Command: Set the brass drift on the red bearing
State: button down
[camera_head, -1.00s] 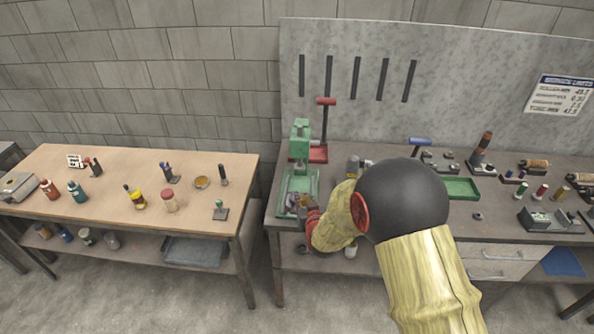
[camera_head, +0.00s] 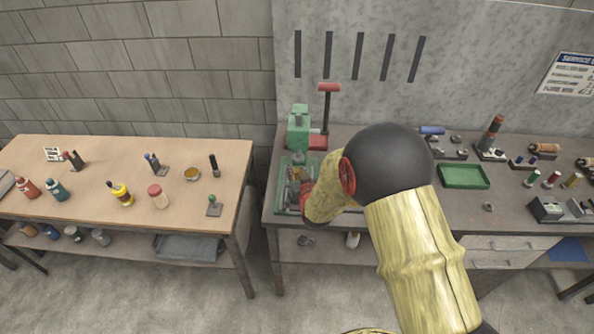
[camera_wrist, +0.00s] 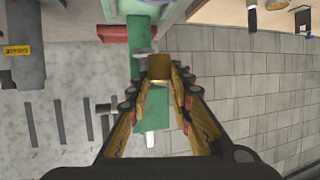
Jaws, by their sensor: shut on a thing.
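My gripper (camera_wrist: 160,82) is shut on the brass drift (camera_wrist: 159,67), which shows as a short gold block between the fingertips in the wrist view. In the head view my gripper (camera_head: 298,192) is low at the front of the green press (camera_head: 299,132), mostly hidden by my arm. The press's green body also fills the middle of the wrist view (camera_wrist: 143,45), just beyond the drift. I cannot make out the red bearing; the press bed is largely covered by my gripper and arm.
A red-handled lever (camera_head: 328,88) stands at the press's back right. A green tray (camera_head: 464,176) and small parts lie on the grey bench right of my arm. The wooden table (camera_head: 110,200) at left holds bottles and tools. A gap separates the two.

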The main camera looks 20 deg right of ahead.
jog(key=shift+f+b, duration=0.85)
jog(key=shift+f, duration=1.15)
jog(key=shift+f+b, duration=0.4)
jog(key=shift+b, duration=0.25)
jog(key=shift+b, duration=0.55)
jog(key=shift+f+b, duration=1.3)
jog(key=shift+b, duration=0.1)
dwell(1.0)
jog(key=c, duration=1.6)
grip_release()
jog(key=shift+s, duration=0.1)
jog(key=shift+c, duration=0.2)
jog(key=shift+o, duration=0.5)
jog(key=shift+s, duration=0.1)
jog(key=v, duration=1.1)
jog(key=shift+s+r, duration=0.15)
jog(key=shift+s, duration=0.25)
